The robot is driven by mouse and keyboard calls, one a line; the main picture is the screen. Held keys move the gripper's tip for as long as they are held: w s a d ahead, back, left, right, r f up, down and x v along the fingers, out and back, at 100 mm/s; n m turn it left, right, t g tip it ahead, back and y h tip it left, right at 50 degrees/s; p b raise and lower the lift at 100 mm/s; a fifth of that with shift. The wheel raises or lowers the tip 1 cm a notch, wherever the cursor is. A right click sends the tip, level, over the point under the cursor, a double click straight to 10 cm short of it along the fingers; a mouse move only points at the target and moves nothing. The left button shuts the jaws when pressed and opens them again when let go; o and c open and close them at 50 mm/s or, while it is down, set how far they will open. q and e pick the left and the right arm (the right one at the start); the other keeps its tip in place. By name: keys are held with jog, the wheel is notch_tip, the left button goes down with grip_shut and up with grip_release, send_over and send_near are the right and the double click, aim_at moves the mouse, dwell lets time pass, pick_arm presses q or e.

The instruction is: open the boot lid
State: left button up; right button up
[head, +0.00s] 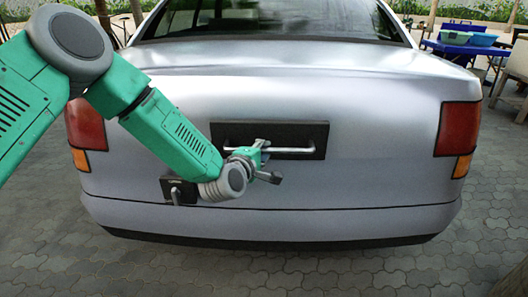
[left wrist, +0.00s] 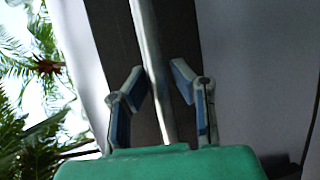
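The silver boot lid (head: 370,130) is at the back of a car and looks shut. A pale bar handle (head: 295,150) lies across a black plate (head: 305,132) in its middle. My left gripper (head: 266,160) is at the left part of this bar. In the left wrist view, the bar (left wrist: 150,60) runs between the two fingers of the gripper (left wrist: 158,85). The fingers stand apart with gaps beside the bar, so the gripper is open around it, not clamped. My right gripper is not in view.
A smaller black plate with a short metal lever (head: 178,191) sits low on the left, just below my left wrist. The bumper (head: 290,222) runs below. A blue table with bins (head: 460,45) and chairs stand at the back right. Paving (head: 400,270) around is clear.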

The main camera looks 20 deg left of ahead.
pick_arm(q)
jog(key=shift+d, duration=0.15)
grip_shut()
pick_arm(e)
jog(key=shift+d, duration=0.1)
